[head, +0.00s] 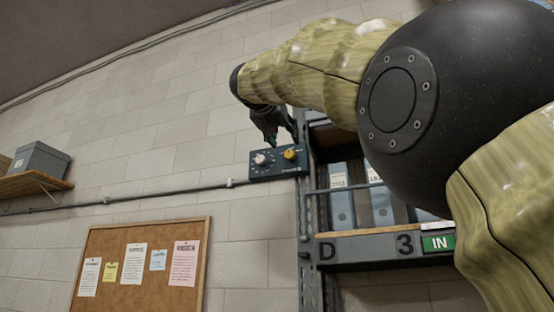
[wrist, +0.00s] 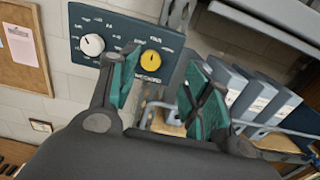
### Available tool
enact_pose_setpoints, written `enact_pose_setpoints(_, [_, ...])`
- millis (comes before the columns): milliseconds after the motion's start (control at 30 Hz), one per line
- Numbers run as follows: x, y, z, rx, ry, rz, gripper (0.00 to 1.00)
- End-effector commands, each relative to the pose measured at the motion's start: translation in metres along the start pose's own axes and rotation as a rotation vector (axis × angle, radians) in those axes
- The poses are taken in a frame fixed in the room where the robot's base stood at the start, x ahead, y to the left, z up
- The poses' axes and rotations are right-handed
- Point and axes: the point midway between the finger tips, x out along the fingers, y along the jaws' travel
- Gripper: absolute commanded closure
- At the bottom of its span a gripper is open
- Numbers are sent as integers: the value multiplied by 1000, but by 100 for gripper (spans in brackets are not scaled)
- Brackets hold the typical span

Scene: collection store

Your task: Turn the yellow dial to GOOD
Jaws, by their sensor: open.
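The yellow dial (head: 290,154) sits on the right half of a dark blue-green wall panel (head: 273,170). In the wrist view the yellow dial (wrist: 151,60) shows between my open fingers, beyond their tips, with small white lettering around it that is too blurred to read. A white dial (wrist: 92,45) is to its left on the same panel (wrist: 118,28). My gripper (wrist: 165,85) is open and empty, its two green-padded fingers apart on either side of the yellow dial. In the head view my gripper (head: 275,136) hangs just above the panel; contact cannot be told.
A metal shelf rack (head: 385,248) with blue-grey binders (head: 382,205) stands close to the panel's right. A cork board (head: 140,270) with pinned papers hangs below left. A conduit (head: 150,197) runs along the wall to the panel. A grey box (head: 40,160) sits on a far-left shelf.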

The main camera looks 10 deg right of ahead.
Motion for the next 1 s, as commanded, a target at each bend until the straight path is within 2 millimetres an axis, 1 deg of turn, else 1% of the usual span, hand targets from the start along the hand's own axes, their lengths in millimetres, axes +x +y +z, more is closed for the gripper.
enact_pose_setpoints(33, [10,3,0,-4,6,-1,52])
enact_pose_setpoints(100, [17,2,-1,-6,6,-2,52])
enact_pose_setpoints(200, [25,-1,1,-4,4,-5,52])
enact_pose_setpoints(300, [28,-5,5,-1,0,-5,52])
enact_pose_setpoints(600, [52,0,-1,-5,5,-4,52])
enact_pose_setpoints(1000, [58,-1,-4,-3,3,-3,52])
